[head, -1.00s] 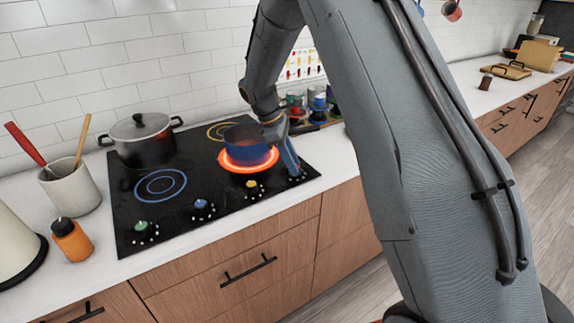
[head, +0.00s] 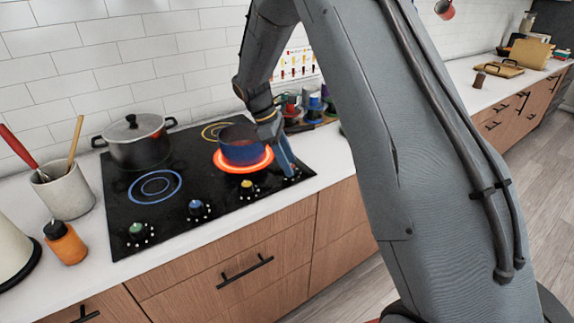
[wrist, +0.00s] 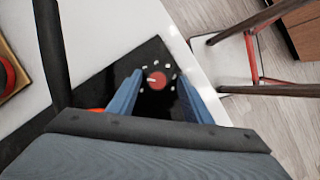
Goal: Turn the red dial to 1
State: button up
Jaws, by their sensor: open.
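The red dial (wrist: 157,80) sits near the corner of the black cooktop in the wrist view, with a pale mark on its left part. Small white marks surround it; their numbers are too small to read. My gripper (wrist: 160,76) is open, with its two blue fingers on either side of the dial in this view. I cannot tell whether they touch it. In the head view my gripper (head: 291,174) points down at the cooktop's right front corner and hides the dial.
A blue pot (head: 240,150) stands on a glowing burner (head: 243,167) just left of my gripper. Yellow (head: 247,187), blue (head: 196,208) and green (head: 136,229) dials line the cooktop's front. A lidded pot (head: 137,150) is at back left. Cups (head: 292,108) stand behind my gripper.

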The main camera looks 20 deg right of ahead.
jog(key=s+b+v, duration=0.1)
jog(key=b+v, duration=0.1)
jog(key=v, duration=0.4)
jog(key=shift+w+a+r, duration=0.25)
jog(key=shift+w+r, duration=0.15)
jog(key=shift+w, duration=0.1)
